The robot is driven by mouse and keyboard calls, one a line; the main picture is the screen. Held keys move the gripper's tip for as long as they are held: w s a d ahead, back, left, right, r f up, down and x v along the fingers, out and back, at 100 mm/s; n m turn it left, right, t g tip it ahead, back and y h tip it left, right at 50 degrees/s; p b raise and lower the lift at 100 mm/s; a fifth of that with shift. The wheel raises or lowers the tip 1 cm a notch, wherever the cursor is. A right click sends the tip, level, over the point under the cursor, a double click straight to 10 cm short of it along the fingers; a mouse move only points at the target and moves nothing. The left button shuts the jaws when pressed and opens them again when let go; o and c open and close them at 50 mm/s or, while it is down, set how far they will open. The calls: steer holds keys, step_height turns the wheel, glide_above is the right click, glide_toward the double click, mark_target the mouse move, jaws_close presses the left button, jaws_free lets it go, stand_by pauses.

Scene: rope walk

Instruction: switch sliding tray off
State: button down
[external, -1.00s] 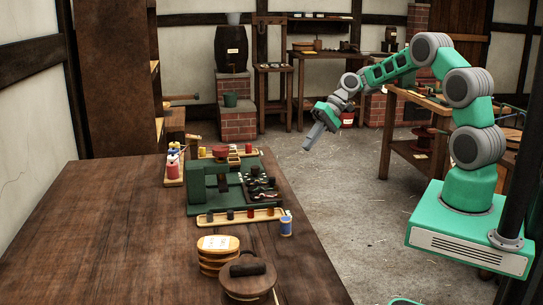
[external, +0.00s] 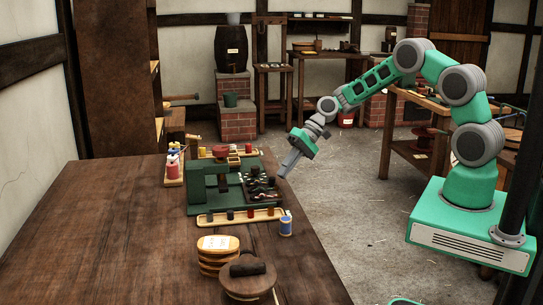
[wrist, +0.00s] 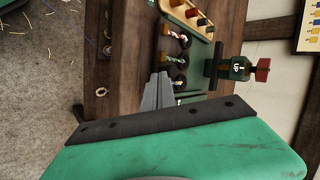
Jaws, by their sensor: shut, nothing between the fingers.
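A green machine (external: 208,188) with an upright block and a red round top (external: 220,151) stands on the wooden table. Its flat right part (external: 262,190) carries several dark pieces; I cannot tell which part slides. My gripper (external: 282,174) is shut and empty, pointing down-left just over the table's right edge beside that part, apparently not touching. In the wrist view my fingers (wrist: 160,88) point at hooks with coloured strands (wrist: 174,36) on the green part. A labelled green post (wrist: 238,68) with a red knob (wrist: 263,70) shows right of them.
A wooden tray with pegs (external: 240,217) lies in front of the machine, with a blue spool (external: 286,226) at its end. A tray of bobbins (external: 174,165) is left of the machine. The table's left half is clear.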

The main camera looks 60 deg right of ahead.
mark_target(251, 186)
steer(key=shift+w+a, duration=0.15)
steer(key=shift+a, duration=0.3)
steer(key=w+a, duration=0.7)
